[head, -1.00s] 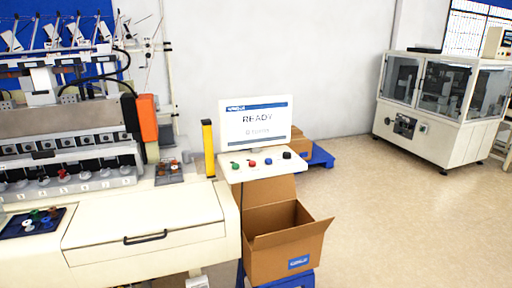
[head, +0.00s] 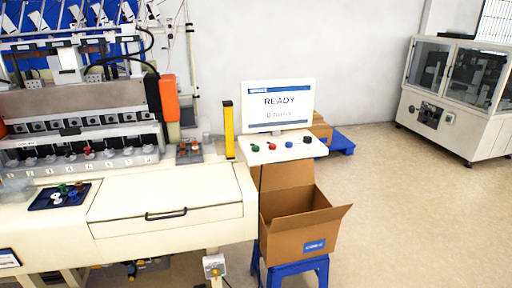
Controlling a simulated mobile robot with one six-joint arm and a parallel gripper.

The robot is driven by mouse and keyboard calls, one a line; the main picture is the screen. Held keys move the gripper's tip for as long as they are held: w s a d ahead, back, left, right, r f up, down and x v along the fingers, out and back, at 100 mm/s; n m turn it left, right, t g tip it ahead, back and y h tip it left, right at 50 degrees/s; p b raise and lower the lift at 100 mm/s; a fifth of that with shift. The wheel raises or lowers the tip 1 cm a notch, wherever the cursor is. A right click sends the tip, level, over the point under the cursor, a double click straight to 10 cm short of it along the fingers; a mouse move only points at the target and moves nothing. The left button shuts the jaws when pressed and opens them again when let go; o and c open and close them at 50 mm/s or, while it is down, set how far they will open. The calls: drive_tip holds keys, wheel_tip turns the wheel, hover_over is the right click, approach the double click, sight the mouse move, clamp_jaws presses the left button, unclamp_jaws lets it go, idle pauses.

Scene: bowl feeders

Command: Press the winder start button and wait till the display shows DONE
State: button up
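The winder (head: 160,210) is a cream machine at the left with a row of numbered stations. A display (head: 278,108) on a white panel at its right end reads READY, with a smaller line below that I cannot read clearly. Which one is the start button is not legible. My gripper is not in view.
An open cardboard box (head: 300,215) stands on a blue stool (head: 293,270) below the panel. A yellow post (head: 229,130) rises left of the display. Floor at the right is clear before another cream machine (head: 455,100).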

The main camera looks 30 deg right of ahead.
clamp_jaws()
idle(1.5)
